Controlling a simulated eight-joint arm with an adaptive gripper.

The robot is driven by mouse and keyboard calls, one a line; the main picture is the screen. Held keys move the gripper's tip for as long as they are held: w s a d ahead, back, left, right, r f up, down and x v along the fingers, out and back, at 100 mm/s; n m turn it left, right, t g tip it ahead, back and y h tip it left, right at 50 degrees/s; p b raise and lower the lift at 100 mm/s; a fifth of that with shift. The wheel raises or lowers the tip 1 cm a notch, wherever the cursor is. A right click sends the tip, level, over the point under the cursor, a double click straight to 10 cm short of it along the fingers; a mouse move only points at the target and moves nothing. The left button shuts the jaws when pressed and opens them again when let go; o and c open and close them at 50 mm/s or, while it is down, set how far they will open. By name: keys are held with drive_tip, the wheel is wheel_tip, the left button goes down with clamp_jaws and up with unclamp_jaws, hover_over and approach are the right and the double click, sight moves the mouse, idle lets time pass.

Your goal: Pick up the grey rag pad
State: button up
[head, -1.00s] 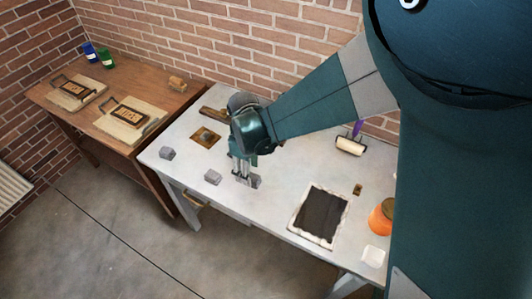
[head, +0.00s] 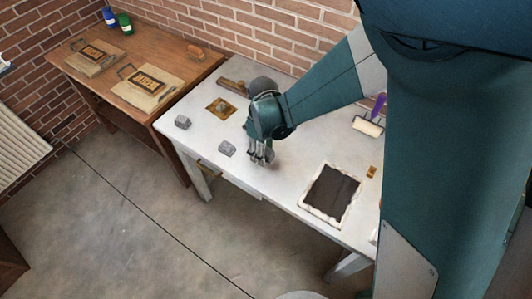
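Two grey rag pads stand clear on the white table (head: 215,179): a far-left pad (head: 183,122) and a second pad (head: 227,148) to the left of my gripper. My gripper (head: 262,157) points down at the tabletop, right of that second pad. A third grey block showed beside its fingers earlier; now the fingers cover that spot. The fingers are small and dark against the table. I cannot tell whether they are open or shut, or whether the block is between them.
Behind my gripper are a brown square plate (head: 221,106) and a wooden bar (head: 232,87). A dark framed slab (head: 331,193) and a roller (head: 367,127) lie to the right. A brown table (head: 150,62) with two presses stands left. A brick wall closes the back.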

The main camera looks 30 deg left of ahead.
drive_tip(key=shift+c, duration=0.5)
drive_tip(key=c, duration=0.9)
drive_tip(key=shift+o, duration=0.2)
drive_tip(key=shift+r, duration=0.1)
drive_tip(key=shift+r+p, duration=0.5)
drive_tip(key=shift+r, duration=4.45)
